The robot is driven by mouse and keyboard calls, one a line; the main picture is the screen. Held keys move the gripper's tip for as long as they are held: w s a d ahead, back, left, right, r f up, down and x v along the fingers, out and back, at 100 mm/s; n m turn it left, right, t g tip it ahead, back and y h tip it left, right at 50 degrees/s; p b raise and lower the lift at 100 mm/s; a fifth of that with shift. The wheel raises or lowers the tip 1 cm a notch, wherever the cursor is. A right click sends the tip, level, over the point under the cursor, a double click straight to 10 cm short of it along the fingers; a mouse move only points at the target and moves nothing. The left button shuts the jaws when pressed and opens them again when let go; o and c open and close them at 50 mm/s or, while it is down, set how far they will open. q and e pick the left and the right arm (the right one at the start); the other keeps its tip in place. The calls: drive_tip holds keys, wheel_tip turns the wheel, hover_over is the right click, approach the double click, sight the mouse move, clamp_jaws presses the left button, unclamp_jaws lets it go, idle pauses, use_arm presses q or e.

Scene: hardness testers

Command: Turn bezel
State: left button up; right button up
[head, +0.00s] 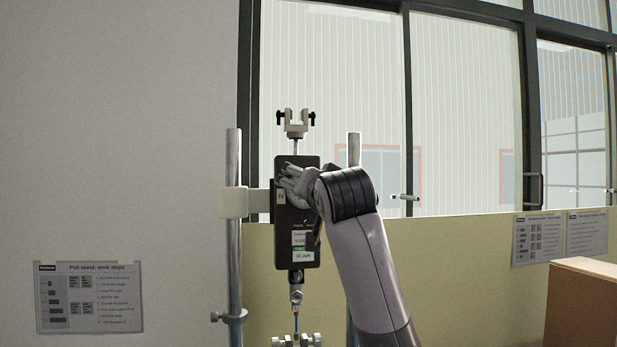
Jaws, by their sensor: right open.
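A black upright gauge (310,250) is clamped between two metal posts in the middle of the head view. It carries white labels on its lower front. My right arm comes up from below on the right, and my right gripper (290,182) is at the upper front of the gauge. The gripper is open, with its fingers at the gauge's face. My left gripper is not in view.
A forked clamp (296,122) tops the gauge, and another fitting (296,340) hangs below it. The left post (234,270) and right post (354,150) flank it. A cardboard box (585,305) stands at the lower right. A work-steps sheet (90,297) is on the left wall.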

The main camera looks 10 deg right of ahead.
drive_tip(key=shift+w, duration=0.3)
drive_tip(key=shift+c, duration=0.3)
